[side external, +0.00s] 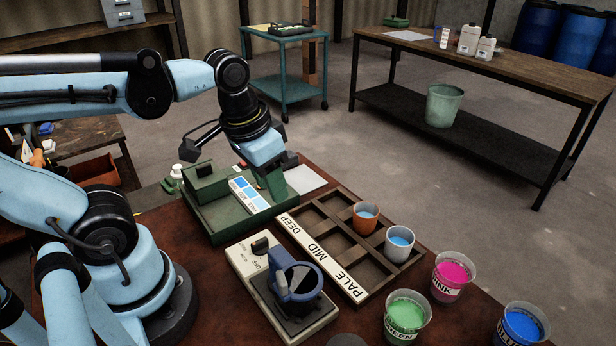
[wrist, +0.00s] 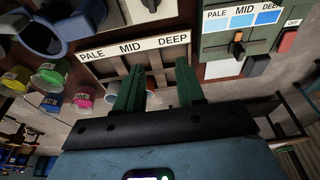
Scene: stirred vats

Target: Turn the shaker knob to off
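The shaker (side external: 318,322) is a beige box at the front of the table, carrying a dark blue vessel (side external: 303,283) in a clamp.
A wooden tray (side external: 340,222) labelled PALE, MID, DEEP holds two cups. Pink (side external: 452,276), green (side external: 407,316) and blue (side external: 522,325) tubs stand at right.

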